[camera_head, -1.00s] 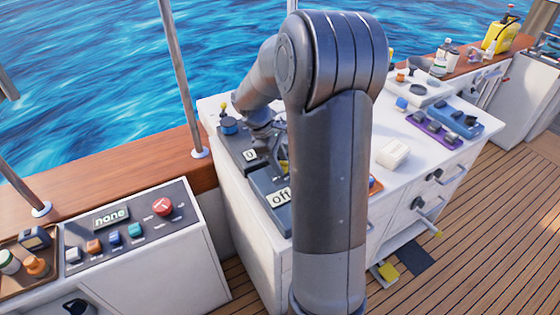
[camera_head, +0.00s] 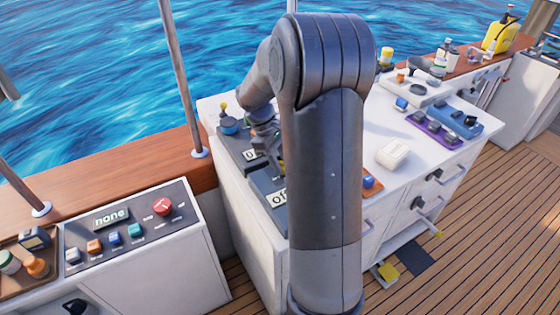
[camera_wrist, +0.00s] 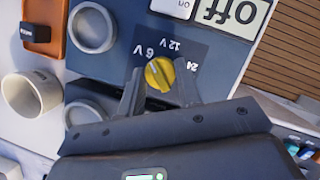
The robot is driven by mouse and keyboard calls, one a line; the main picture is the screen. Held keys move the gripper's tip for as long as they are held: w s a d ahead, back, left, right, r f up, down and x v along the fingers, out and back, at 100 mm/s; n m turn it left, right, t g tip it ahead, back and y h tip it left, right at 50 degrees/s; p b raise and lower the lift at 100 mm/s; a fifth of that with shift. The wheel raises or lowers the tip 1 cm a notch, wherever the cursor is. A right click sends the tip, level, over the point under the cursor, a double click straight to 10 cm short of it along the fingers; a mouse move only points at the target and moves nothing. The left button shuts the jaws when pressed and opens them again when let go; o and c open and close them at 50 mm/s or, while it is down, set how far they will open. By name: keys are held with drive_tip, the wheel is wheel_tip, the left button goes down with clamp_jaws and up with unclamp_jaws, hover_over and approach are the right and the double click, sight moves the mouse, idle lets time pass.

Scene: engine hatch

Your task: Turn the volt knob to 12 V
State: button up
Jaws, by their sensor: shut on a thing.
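The yellow volt knob (camera_wrist: 159,73) sits on a dark panel with the printed labels 6 V, 12 V and 24 around it, upside down in the wrist view. My gripper (camera_wrist: 160,86) has one finger on each side of the knob and is shut on it. I cannot tell for sure which label the knob points to. In the head view my arm hides most of the knob and the gripper.
Round grey sockets or rings (camera_wrist: 92,28) and a white cup-like ring (camera_wrist: 32,94) lie beside the dial. A panel reading "none" (camera_head: 110,218) is at left.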

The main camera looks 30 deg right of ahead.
drive_tip(key=m, duration=0.2)
drive_tip(key=m+y, duration=0.1)
drive_tip(key=m, duration=0.1)
drive_tip(key=shift+w+d+m+g+y, duration=0.1)
drive_tip(key=shift+m+g+y, duration=0.2)
drive_tip(key=shift+g, duration=0.1)
drive_tip(key=m+y, duration=0.1)
drive_tip(key=m, duration=0.3)
drive_tip(key=shift+d+y, duration=0.1)
drive_tip(key=shift+y, duration=0.2)
drive_tip(key=o, duration=1)
drive_tip(key=shift+r, duration=0.1)
drive_tip(key=v, duration=1)
drive_tip(key=shift+d+r, duration=0.15)
drive_tip(key=shift+r, duration=0.15)
